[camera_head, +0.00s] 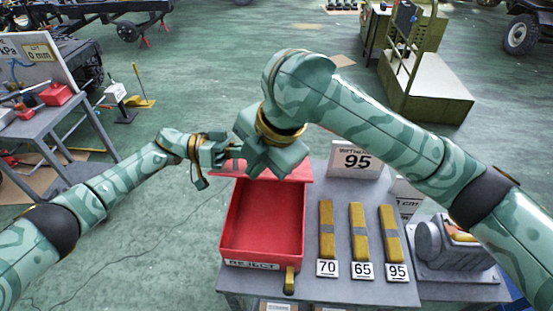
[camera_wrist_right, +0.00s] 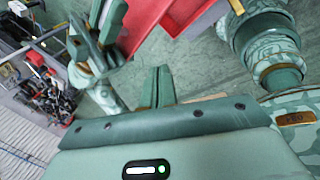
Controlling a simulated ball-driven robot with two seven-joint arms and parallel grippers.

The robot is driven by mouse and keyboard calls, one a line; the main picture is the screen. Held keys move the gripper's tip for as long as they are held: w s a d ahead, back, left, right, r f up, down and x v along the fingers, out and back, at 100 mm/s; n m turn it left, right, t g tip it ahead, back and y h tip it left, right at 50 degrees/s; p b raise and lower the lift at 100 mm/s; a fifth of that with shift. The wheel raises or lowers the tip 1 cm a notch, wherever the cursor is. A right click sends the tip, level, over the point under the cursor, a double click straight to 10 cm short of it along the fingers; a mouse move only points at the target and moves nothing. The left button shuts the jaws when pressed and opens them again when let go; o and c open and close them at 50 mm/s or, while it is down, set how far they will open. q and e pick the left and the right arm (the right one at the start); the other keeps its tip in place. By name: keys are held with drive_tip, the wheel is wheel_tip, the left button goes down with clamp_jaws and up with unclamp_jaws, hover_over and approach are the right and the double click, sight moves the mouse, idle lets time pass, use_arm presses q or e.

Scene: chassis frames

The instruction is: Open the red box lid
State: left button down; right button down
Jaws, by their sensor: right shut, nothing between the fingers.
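The red box (camera_head: 262,222) stands on the grey table in the head view, with a REJECT label on its front. Its inside is visible and looks empty. A red panel, seemingly the lid (camera_head: 296,172), shows at its back edge, partly hidden by my right arm. Red surfaces also show at the top of the right wrist view (camera_wrist_right: 192,14). My right gripper (camera_head: 258,165) is above the box's back edge; its fingers (camera_wrist_right: 157,76) are shut and empty. My left gripper (camera_head: 228,152) is just left of it, near the back left corner; its finger opening is unclear.
Yellow bars (camera_head: 357,230) with number cards lie right of the box. A sign reading 95 (camera_head: 357,160) stands behind them. A grey machine (camera_head: 455,250) sits at the table's right. Another table (camera_head: 62,125) stands at the left. Open floor lies between the tables.

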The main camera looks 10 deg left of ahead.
wheel_tip(320, 180, up, 2)
drive_tip(key=w+d+r+n+t+h, duration=0.1)
drive_tip(key=d+n+t+h, duration=0.3)
drive_tip(key=n, duration=0.3)
drive_tip(key=shift+t, duration=0.7)
drive_tip(key=x, duration=1)
drive_tip(key=shift+w+a+f, duration=0.1)
drive_tip(key=shift+a+f, duration=0.05)
drive_tip(key=shift+a, duration=0.25)
